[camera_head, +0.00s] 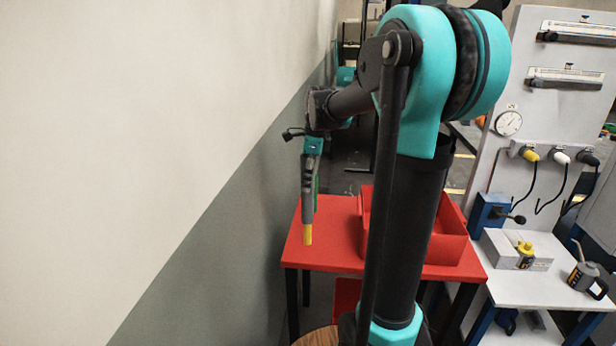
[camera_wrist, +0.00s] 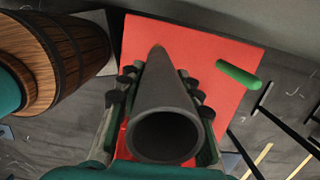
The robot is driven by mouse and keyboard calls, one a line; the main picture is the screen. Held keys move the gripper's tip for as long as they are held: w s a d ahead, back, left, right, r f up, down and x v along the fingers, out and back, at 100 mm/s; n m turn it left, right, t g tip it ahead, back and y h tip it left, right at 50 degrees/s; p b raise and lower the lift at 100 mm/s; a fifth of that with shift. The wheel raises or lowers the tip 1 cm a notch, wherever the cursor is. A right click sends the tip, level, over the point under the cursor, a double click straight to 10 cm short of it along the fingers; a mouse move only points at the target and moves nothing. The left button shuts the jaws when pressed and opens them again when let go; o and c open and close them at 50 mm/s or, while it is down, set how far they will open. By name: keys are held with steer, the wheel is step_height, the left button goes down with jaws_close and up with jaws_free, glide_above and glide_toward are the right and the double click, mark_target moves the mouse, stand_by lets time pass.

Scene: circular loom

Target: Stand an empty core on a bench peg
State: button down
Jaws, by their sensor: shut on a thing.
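My gripper (camera_head: 311,165) is shut on a dark grey hollow core and holds it roughly upright over the left part of the red bench (camera_head: 340,235). In the wrist view the core (camera_wrist: 161,95) lies between the fingers, its open end facing the camera. A short yellow piece (camera_head: 308,236) shows directly below the core's lower end; I cannot tell whether they touch. A green peg (camera_wrist: 238,75) stands on the bench to the right of the core in the wrist view, and is mostly hidden behind my gripper in the head view.
A red open box (camera_head: 452,247) stands on the bench's right side, partly behind my arm. A banded wooden drum (camera_wrist: 68,50) is at the wrist view's left. A white side table (camera_head: 520,287) with an oil can (camera_head: 583,275) is at right. A wall runs along the left.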

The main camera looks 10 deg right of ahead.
mark_target(308, 202)
steer(key=shift+f, duration=1.3)
steer(key=shift+f, duration=2.85)
steer(key=c, duration=1)
jaws_free()
steer(key=shift+o, duration=0.2)
step_height(308, 202, up, 12)
steer(key=d, duration=0.1)
steer(key=shift+s+d, duration=0.25)
steer(key=shift+d, duration=0.05)
steer(key=shift+f, duration=0.1)
